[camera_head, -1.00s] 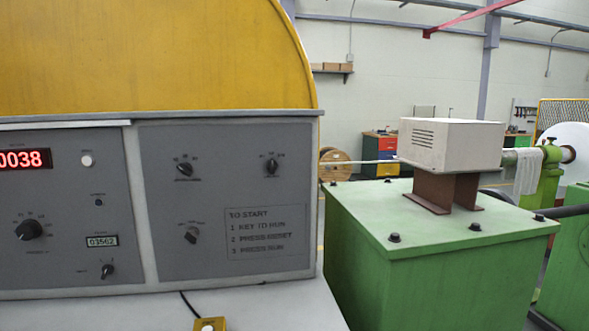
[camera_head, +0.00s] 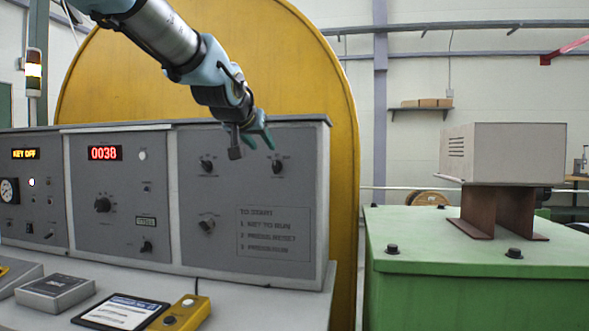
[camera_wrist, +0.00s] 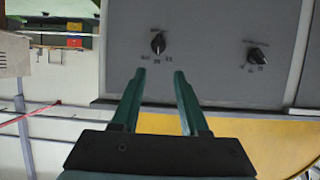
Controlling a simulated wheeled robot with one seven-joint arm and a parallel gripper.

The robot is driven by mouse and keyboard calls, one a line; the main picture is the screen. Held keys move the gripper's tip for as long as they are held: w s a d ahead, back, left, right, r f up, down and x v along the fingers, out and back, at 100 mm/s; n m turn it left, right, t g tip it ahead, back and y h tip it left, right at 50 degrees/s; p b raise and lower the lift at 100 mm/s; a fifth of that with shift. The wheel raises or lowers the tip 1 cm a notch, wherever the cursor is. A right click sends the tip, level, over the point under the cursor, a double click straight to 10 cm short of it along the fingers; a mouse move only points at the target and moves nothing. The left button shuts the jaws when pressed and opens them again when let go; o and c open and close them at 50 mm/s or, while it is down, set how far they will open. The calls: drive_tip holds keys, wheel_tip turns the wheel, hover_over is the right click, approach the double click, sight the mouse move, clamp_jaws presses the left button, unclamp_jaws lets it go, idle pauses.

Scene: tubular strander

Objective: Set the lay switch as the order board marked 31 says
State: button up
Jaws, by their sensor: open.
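The grey right-hand panel (camera_head: 190,235) carries an upper-left knob (camera_head: 207,166), an upper-right knob (camera_head: 277,166) and a lower knob (camera_head: 206,224). Their labels are too small to read, so I cannot tell which is the lay switch. My gripper (camera_head: 253,150) is open and empty in front of the panel's upper part. In the wrist view, which is upside down, the upper-right knob (camera_wrist: 158,43) lies just beyond and between the open fingertips (camera_wrist: 159,72). The upper-left knob (camera_wrist: 257,55) is off to the right there. I see no board that I can read as 31.
A dark-framed card (camera_head: 122,311) with unreadable text lies on the grey desk, beside a yellow button box (camera_head: 188,312). The middle panel shows a red 0038 display (camera_head: 105,153). A green machine housing (camera_head: 480,285) stands at the right, past a gap.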

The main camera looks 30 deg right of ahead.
sight(275, 160)
drive_tip(key=b+x, duration=0.1)
drive_tip(key=x, duration=0.9)
drive_tip(key=shift+w+d, duration=0.2)
drive_tip(key=shift+d, duration=0.2)
drive_tip(key=shift+c, duration=0.3)
clamp_jaws()
